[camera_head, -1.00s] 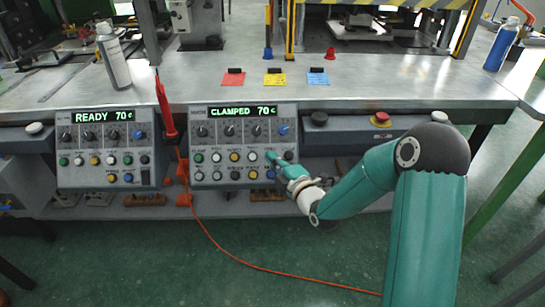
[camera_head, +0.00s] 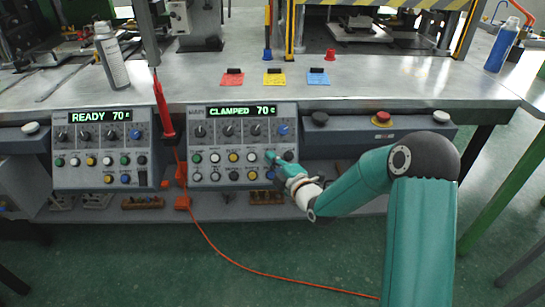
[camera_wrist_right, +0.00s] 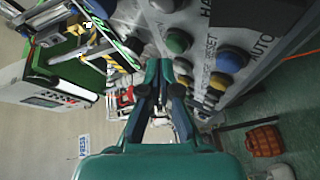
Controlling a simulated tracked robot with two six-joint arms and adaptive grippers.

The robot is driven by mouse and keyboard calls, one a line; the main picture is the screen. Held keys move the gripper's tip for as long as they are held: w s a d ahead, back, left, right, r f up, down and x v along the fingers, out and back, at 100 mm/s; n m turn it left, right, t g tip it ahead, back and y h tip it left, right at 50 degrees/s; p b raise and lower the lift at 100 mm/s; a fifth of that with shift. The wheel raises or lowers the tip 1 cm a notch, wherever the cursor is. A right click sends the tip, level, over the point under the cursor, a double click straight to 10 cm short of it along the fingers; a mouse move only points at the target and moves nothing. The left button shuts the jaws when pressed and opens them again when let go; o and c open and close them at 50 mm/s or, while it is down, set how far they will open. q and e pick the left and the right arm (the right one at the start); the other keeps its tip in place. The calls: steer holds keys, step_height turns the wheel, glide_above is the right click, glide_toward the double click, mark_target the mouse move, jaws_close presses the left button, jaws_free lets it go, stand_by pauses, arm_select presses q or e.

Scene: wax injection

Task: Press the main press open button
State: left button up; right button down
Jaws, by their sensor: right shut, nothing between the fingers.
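The right-hand control panel (camera_head: 243,146) is grey, with a green display reading "CLAMPED 70", a row of knobs and rows of coloured buttons. My right gripper (camera_head: 271,157) is at the lower right of this panel, its shut, empty fingers pointing at the button area. It covers part of the right-end buttons, and I cannot tell whether it touches one. In the right wrist view the closed fingertips (camera_wrist_right: 160,88) are beside the panel face, near a green button (camera_wrist_right: 178,41), a blue button (camera_wrist_right: 231,60) and a yellow button (camera_wrist_right: 218,81). Which button opens the press is not readable.
A second panel (camera_head: 102,148) reading "READY 70" stands to the left. A red pen-like tool (camera_head: 163,105) with an orange cable hangs between the panels. A red button (camera_head: 382,117) is on the bench front at right. Red, yellow and blue cards (camera_head: 274,79) lie on the bench.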

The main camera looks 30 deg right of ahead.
stand_by(0.9)
steer(key=shift+w+d+f+b, duration=0.2)
steer(key=shift+w+b, duration=0.2)
steer(key=shift+b, duration=0.35)
